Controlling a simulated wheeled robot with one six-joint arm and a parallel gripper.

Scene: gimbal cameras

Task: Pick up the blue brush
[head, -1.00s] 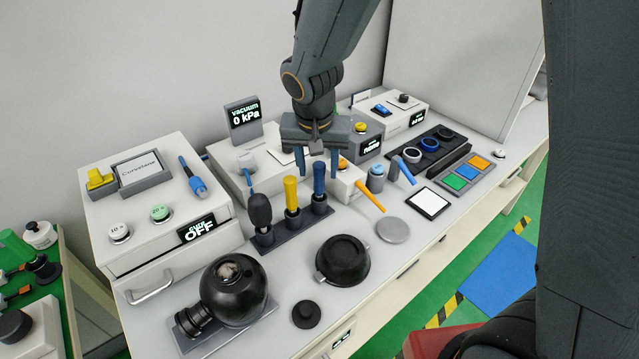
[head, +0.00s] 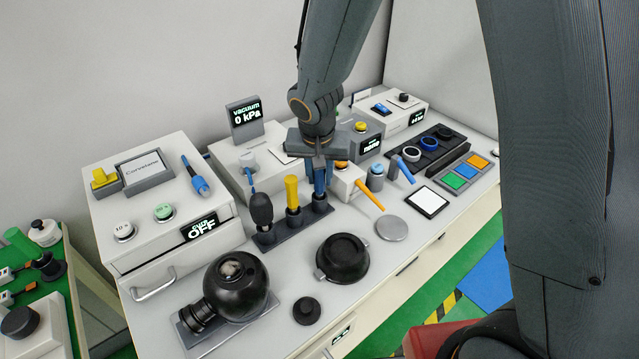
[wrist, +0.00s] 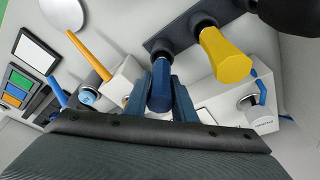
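The blue brush (head: 320,184) stands upright in the right end of a dark rack (head: 267,240), with its lower end down in its slot. In the wrist view, the blue handle (wrist: 160,92) is between my two dark-blue fingers. My gripper (head: 319,176) points down over it, and the fingers are shut on the handle from both sides. They hide part of the handle in the head view.
A yellow-handled brush (head: 292,195) and a black blower (head: 261,210) stand in the same rack, left of it. An orange-handled tool (head: 369,195) sticks out of a white box to the right. A black bowl (head: 342,259) and black sphere (head: 236,287) are in front.

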